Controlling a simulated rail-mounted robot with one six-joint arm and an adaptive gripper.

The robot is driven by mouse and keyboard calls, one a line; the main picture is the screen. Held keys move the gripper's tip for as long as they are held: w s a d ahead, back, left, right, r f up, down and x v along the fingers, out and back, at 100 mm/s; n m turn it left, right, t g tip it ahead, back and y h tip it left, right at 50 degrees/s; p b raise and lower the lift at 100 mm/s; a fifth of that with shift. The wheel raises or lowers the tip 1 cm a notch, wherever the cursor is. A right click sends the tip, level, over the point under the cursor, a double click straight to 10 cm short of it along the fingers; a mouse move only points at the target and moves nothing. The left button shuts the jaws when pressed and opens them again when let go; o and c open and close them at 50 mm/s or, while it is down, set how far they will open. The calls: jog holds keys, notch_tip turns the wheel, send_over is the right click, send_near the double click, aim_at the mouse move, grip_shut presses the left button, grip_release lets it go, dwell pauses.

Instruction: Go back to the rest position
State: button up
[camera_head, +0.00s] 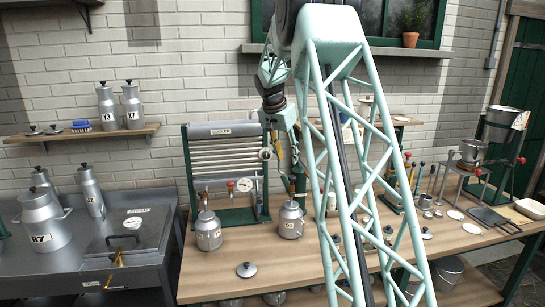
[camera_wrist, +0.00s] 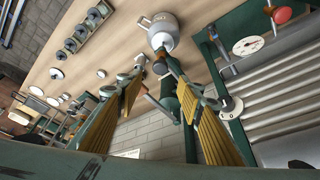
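My gripper (camera_head: 292,182) hangs from my arm over the middle of the wooden bench, close above a small silver churn (camera_head: 290,221). In the wrist view, its two yellow-padded fingers (camera_wrist: 152,76) stand apart with nothing visibly held between them. A silver churn (camera_wrist: 163,34) shows beyond the fingertips, on the bench. I cannot tell whether the fingertips touch it. A second small churn (camera_head: 208,232) stands to the left on the bench. My lattice column covers part of the bench in the head view.
A cooler rack (camera_head: 225,165) stands behind the churns, near my arm. A loose lid (camera_head: 246,270) lies at the bench's front. Scales, tools and cups (camera_head: 425,203) fill the right side. A wall shelf (camera_head: 82,134) with churns and a metal counter (camera_head: 70,260) are left.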

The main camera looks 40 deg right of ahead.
dwell(0.3)
jog(key=s+a+r+n+t+y+b, duration=0.1)
jog(key=s+a+r+n, duration=0.2)
jog(key=s+a+r, duration=0.75)
jog(key=s+a+r+n+y+b, duration=0.1)
jog(key=s+a+r+n, duration=0.25)
jog(key=s+a, duration=1.25)
jog(key=s+a+f+n+b, duration=0.1)
jog(key=s+a+f+n, duration=0.1)
jog(key=s+a, duration=0.5)
jog(key=s+a+f+n+t+y, duration=0.1)
jog(key=s+a+f+n, duration=0.2)
jog(key=s+a, duration=0.4)
jog(key=s+a+f+n+y+b, duration=0.1)
jog(key=s+a+f, duration=0.3)
jog(key=s, duration=1.2)
jog(key=shift+s+a+f+n+b, duration=0.25)
jog(key=shift+a+n, duration=0.4)
jog(key=shift+a, duration=1)
jog(key=shift+r, duration=0.15)
jog(key=shift+w, duration=0.1)
